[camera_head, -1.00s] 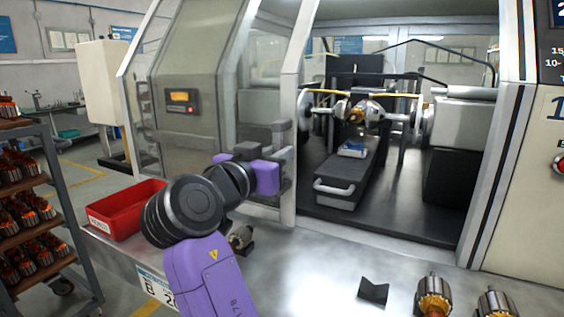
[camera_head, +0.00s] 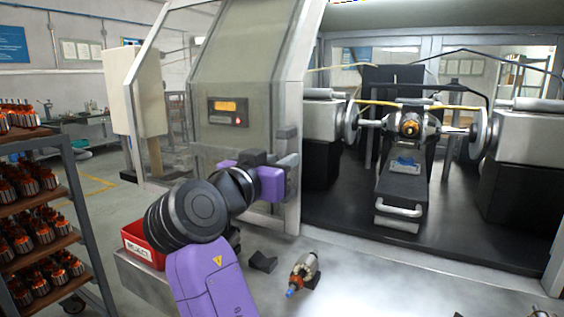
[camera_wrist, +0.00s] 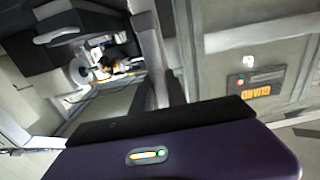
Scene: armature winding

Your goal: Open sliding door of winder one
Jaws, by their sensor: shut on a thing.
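The sliding door (camera_head: 298,140) of the winder stands at the left of a wide opening, its glass overlapping the panel with the orange display (camera_head: 230,111). My gripper (camera_head: 285,165) is at the door's front post, shut on the door handle; the purple jaws hide most of the handle. In the wrist view, the purple gripper body (camera_wrist: 180,160) and a dark bar fill the bottom, with the door post (camera_wrist: 150,50) beyond it. Through the opening, the winder (camera_head: 409,125) holds an armature between two discs, above a dark drawer-like block (camera_head: 401,195) with a light handle.
A red bin (camera_head: 135,243) is beside my arm at the left. On the bench in front lie a dark V-block (camera_head: 263,262) and an armature (camera_head: 303,270). A rack (camera_head: 62,170) full of armatures stands at the far left.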

